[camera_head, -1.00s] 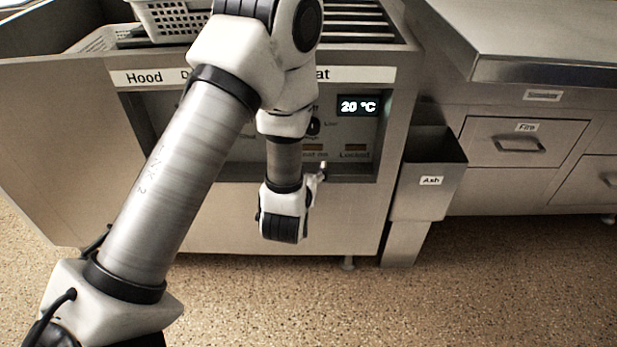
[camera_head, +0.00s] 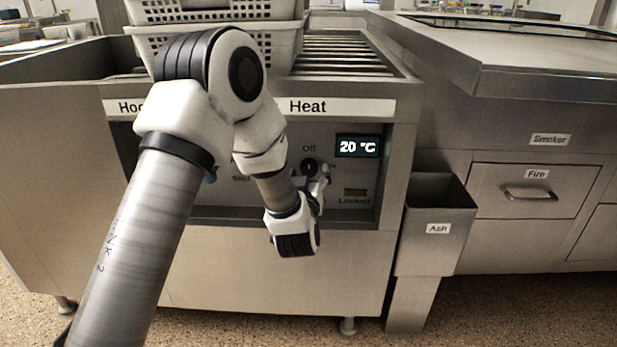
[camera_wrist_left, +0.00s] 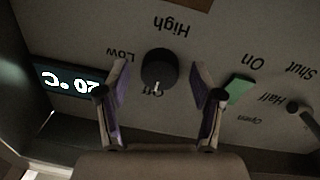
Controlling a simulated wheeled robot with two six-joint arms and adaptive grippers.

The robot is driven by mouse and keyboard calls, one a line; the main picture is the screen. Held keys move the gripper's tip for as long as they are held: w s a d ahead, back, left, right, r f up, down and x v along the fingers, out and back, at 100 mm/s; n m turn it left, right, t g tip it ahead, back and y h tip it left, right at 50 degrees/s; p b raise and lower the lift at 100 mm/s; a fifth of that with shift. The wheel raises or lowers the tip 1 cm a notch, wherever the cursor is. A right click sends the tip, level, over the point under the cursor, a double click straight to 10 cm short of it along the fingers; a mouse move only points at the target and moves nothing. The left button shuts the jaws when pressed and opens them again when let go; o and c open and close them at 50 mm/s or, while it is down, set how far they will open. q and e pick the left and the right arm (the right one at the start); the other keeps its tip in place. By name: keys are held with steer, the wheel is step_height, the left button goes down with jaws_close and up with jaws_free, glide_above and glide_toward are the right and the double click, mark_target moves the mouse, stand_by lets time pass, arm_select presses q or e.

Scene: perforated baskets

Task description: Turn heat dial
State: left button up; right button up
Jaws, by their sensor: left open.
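The heat dial (camera_head: 310,167) is a small black round knob on the recessed panel, beneath the word "Off". In the left wrist view, which is upside down, the dial (camera_wrist_left: 158,69) has its white pointer at "Off", with "Low" and "High" marked around it. My left gripper (camera_head: 320,186) is at the panel, just below and right of the dial in the head view. In the wrist view its open fingers (camera_wrist_left: 160,80) stand either side of the dial, apart from it; their exact distance to the panel is unclear. The display (camera_head: 358,147) reads 20 °C. My right gripper is not in view.
A green switch (camera_wrist_left: 240,89) marked "On" and a lever (camera_wrist_left: 300,108) near "Half" and "Shut" sit beside the dial. White perforated baskets (camera_head: 285,50) stand on top. An ash bin (camera_head: 437,248) stands right of the unit. The recess edges surround the panel.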

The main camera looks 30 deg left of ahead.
arm_select(q)
steer(key=c, duration=1.1)
steer(key=shift+c, duration=0.2)
steer(key=shift+r+m+p, duration=0.15)
steer(key=shift+m+p, duration=0.15)
steer(key=shift+p, duration=0.3)
steer(key=m+p, duration=0.4)
steer(key=p, duration=0.1)
steer(key=m+p, duration=0.4)
steer(key=p, duration=0.2)
steer(key=m+p, duration=0.5)
steer(key=p, duration=0.1)
steer(key=shift+s+a+r+g, duration=0.1)
steer(key=shift+r+g, duration=0.15)
steer(key=shift+g, duration=0.15)
steer(key=shift+f+m+y+p, duration=0.15)
steer(key=shift+m+y+p, duration=0.25)
steer(key=shift+m+p, duration=1.25)
